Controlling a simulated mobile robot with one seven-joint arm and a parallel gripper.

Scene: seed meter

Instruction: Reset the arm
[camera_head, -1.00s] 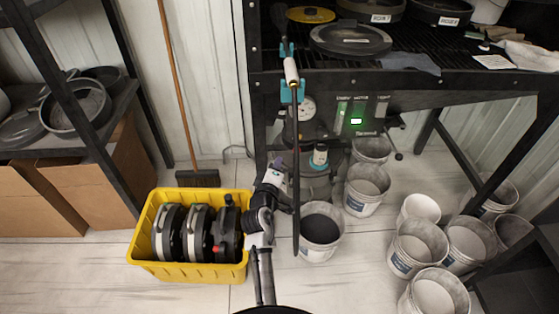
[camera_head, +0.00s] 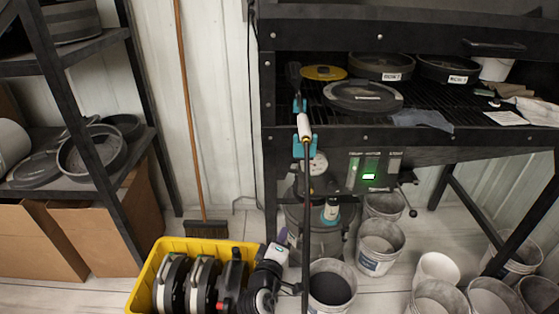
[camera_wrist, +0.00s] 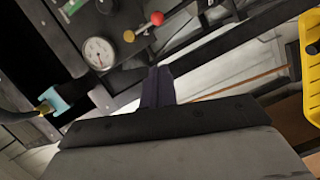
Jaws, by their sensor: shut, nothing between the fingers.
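My arm shows at the bottom middle of the head view, just right of the yellow crate. My gripper (camera_head: 282,236) is at its end, small and dark there, close to the front of the grey machine under the black bench. In the wrist view my gripper (camera_wrist: 157,85) shows as dark purple fingers pressed together, with nothing between them. The fingers point toward the machine's panel, where a round gauge (camera_wrist: 99,53) and a red knob (camera_wrist: 157,18) show. The lower part of my arm is out of the head view.
The yellow crate (camera_head: 147,290) holds several dark round units beside my arm. A bucket of dark grains (camera_head: 330,291) stands to the right, with several more buckets beyond. A black upright hose (camera_head: 306,220) stands close to my wrist. The black bench (camera_head: 350,137) overhangs the machine.

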